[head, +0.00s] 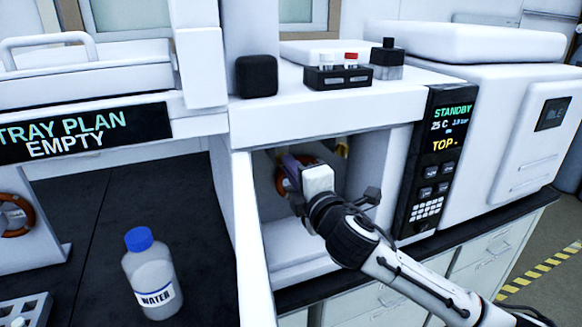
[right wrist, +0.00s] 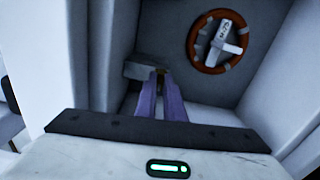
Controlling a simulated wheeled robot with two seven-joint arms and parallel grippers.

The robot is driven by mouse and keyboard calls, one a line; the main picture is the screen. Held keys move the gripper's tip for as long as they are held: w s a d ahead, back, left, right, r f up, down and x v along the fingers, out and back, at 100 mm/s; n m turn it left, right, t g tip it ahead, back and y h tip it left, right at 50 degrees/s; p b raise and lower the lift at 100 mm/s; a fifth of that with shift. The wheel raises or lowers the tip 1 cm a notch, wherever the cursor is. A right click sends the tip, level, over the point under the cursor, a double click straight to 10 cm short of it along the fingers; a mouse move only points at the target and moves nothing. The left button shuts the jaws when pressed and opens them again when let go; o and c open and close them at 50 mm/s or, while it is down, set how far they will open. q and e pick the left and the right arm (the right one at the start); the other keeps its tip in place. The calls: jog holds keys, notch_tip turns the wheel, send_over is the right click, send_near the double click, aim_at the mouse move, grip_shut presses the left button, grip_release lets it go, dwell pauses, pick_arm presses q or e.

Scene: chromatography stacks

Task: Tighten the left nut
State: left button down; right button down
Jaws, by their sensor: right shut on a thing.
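My right gripper (head: 291,163) reaches into the open compartment of the instrument. Its purple fingers (right wrist: 160,92) are shut on a small brass-coloured piece at a grey block (right wrist: 140,69) on the compartment wall, which looks to be the left nut (right wrist: 160,71). Most of that nut is hidden between the fingertips. A second brass-coloured fitting (head: 342,148) shows at the top of the compartment, to the right of the gripper. How far the nut is turned cannot be seen. My left gripper is out of view.
An orange-brown coil with a white label (right wrist: 194,42) hangs on the compartment's back wall, close to the fingers. The open white door (head: 251,235) stands at the left. A bottle rack (head: 338,78) sits on top. A water bottle (head: 152,277) stands on the dark bench.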

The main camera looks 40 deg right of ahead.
jog(key=shift+m, duration=0.6)
jog(key=c, duration=1.9)
grip_release()
jog(key=shift+o, duration=0.2)
jog(key=b+v, duration=0.1)
jog(key=v, duration=0.9)
jog(key=shift+s, duration=0.15)
